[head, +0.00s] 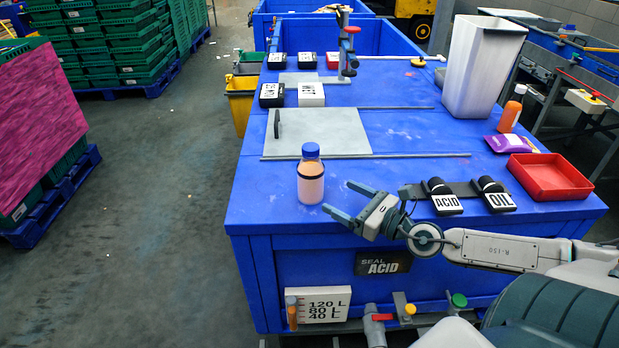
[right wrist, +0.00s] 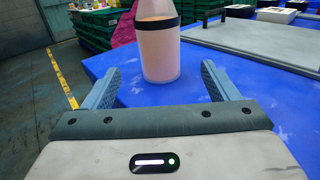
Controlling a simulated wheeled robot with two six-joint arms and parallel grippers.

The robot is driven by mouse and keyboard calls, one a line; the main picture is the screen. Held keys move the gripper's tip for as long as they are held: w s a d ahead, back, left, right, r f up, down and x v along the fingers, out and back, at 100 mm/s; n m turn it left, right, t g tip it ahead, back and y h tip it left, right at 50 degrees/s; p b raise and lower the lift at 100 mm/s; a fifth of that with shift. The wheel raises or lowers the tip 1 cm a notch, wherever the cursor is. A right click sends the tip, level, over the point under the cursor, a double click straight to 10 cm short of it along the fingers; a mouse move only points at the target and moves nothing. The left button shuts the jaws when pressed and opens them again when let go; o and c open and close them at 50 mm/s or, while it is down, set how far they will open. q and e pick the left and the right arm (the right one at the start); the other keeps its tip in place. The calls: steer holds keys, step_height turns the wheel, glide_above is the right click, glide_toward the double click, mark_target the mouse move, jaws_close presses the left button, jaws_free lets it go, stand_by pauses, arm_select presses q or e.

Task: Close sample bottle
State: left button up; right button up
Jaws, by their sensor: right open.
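The sample bottle (head: 311,184) stands upright on the blue table, near its front left part. It holds a pale orange liquid and has a black band near its shoulder. A blue cap (head: 310,150) sits on its top in the head view. My right gripper (head: 340,200) is open and empty, to the right of the bottle and pointing at it. In the right wrist view the bottle (right wrist: 158,45) stands just beyond the open fingers, roughly centred between them and apart from both. Its top is cut off there. My left gripper is not in view.
The blue table (head: 400,130) carries a grey hatch plate (head: 319,132), levers labelled ACID (head: 446,203) and OIL (head: 497,199), a red tray (head: 550,177), an orange bottle (head: 511,110) and a white bin (head: 483,68). The surface left of the bottle is clear.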

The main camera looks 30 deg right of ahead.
mark_target(321, 186)
steer(key=shift+w+r+p, duration=0.15)
steer(key=shift+w+p, duration=0.2)
steer(key=shift+w, duration=0.1)
steer(key=shift+w+a, duration=0.15)
steer(key=shift+w, duration=0.1)
steer(key=shift+w+a+p, duration=0.2)
steer(key=shift+w+p, duration=0.05)
steer(key=shift+p, duration=0.1)
steer(key=shift+w+a+r+p, duration=0.1)
steer(key=shift+w+p, duration=0.5)
steer(key=shift+p, duration=0.15)
steer(key=shift+w+a+p, duration=0.25)
steer(key=shift+w+p, duration=0.25)
steer(key=shift+p, duration=0.15)
steer(key=shift+p+x, duration=0.4)
steer(key=shift+x, duration=0.4)
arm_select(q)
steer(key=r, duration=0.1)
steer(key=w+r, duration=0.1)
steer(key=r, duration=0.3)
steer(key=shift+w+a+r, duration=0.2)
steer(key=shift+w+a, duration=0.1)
arm_select(e)
steer(key=shift+w+a+f, duration=0.1)
steer(key=shift+w+f, duration=0.15)
steer(key=shift+w, duration=0.05)
